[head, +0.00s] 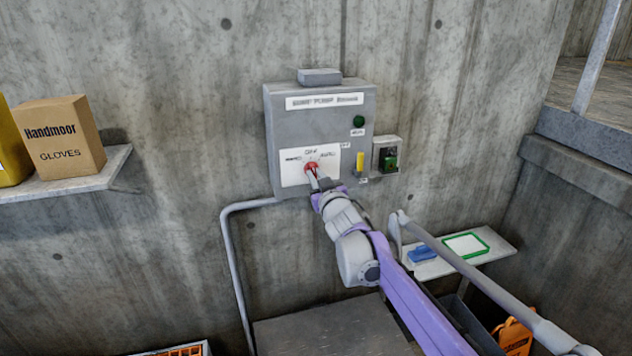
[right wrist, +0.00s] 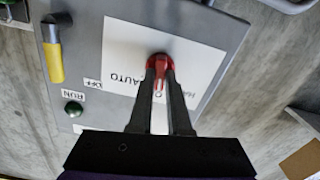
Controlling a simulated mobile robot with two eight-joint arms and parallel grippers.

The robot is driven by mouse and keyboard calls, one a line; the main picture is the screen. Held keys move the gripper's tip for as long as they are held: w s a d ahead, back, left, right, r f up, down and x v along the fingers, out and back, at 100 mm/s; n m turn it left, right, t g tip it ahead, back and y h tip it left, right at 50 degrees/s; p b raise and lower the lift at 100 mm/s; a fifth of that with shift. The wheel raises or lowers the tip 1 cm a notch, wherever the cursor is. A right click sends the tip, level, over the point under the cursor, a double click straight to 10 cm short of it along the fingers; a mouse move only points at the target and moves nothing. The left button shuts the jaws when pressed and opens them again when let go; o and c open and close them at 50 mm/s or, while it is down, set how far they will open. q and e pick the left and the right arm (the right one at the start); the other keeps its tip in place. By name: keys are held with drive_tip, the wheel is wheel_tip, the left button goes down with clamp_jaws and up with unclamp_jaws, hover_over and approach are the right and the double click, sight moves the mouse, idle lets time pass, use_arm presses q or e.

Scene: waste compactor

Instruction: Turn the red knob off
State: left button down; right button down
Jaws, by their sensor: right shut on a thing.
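The red knob (head: 312,168) sits on the white label plate (head: 296,176) of a grey control box (head: 277,122) on the concrete wall. In the right wrist view the red knob (right wrist: 160,66) shows between my two fingertips, against the plate with the word AUTO. My right gripper (head: 317,179) reaches the knob from the lower right and is shut on it; the right wrist view shows its two dark fingers (right wrist: 160,75) on either side of the red grip. The fingers hide part of the knob and some plate lettering. My left gripper is not in view.
A yellow-handled switch (head: 360,163) and a green button (head: 358,121) are on the box, right of the plate. A small socket box (head: 387,155) is beside it. A shelf (head: 75,188) with a gloves carton (head: 58,137) is at left. A conduit (head: 236,265) runs below.

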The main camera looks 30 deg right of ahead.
drive_tip(key=shift+m, duration=0.9)
drive_tip(key=shift+b, duration=0.3)
drive_tip(key=c, duration=0.9)
unclamp_jaws()
drive_tip(key=shift+o, duration=0.2)
drive_tip(key=shift+s, duration=0.1)
drive_tip(key=v, duration=1)
drive_tip(key=shift+s+b, duration=0.25)
drive_tip(key=shift+b, duration=0.15)
drive_tip(key=shift+a, duration=0.15)
